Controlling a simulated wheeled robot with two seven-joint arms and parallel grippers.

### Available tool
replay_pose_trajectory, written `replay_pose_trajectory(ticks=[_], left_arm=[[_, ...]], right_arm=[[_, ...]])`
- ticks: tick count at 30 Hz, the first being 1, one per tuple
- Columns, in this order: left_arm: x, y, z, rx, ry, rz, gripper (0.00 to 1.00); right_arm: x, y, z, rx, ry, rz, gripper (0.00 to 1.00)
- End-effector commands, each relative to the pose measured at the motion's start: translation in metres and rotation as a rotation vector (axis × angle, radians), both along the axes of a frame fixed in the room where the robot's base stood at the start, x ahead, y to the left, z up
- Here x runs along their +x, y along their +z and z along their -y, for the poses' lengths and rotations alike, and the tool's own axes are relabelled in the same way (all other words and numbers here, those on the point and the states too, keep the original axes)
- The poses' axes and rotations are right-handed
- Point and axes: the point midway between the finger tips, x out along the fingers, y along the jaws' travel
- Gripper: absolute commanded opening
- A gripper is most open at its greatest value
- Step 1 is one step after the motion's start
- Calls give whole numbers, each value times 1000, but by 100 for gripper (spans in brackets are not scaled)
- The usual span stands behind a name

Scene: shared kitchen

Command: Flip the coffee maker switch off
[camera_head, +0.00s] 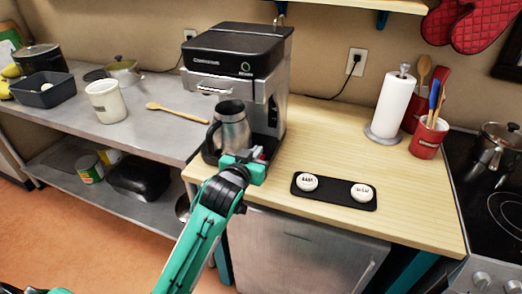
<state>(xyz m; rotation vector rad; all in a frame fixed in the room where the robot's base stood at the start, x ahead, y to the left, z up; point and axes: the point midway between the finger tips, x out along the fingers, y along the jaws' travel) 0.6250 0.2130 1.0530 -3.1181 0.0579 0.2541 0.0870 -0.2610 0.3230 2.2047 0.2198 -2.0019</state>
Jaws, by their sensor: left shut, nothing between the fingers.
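The black and silver coffee maker (235,55) stands upright at the back left of the wooden counter. A metal jug with a black handle (233,128) stands in its bay. My left gripper (250,158) is at the front of the coffee maker's base, in front of the jug and to its lower right. It is shut and holds nothing. A small red part shows right beside the fingertips, partly hidden by the gripper. I cannot tell whether the fingers touch it. My right gripper is out of view.
A black tray (334,191) with two white shakers lies right of the gripper. A paper towel roll (391,102) and a red utensil holder (428,138) stand further right, before the stove (490,190). A white canister (105,100) and wooden spoon (178,111) are on the left metal table.

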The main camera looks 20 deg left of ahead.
Motion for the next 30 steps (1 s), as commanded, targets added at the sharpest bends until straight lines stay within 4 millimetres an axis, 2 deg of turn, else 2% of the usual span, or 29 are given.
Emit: replay_pose_trajectory(ticks=[3, 7, 23, 26, 29, 30], left_arm=[[-14, 5, 0, 0, 0, 1, 0], [-21, 8, -1, 0, 0, -1, 0], [-23, 8, -1, 0, 0, -2, 0], [-29, -2, -2, 2, 1, -32, 0], [-47, -31, -3, 12, 4, -118, 0], [-59, -47, -4, 19, 5, -168, 0]], right_arm=[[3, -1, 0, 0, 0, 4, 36], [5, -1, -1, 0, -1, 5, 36], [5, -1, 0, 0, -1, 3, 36], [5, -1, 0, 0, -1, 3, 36], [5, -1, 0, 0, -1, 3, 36], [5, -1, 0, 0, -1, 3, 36]])
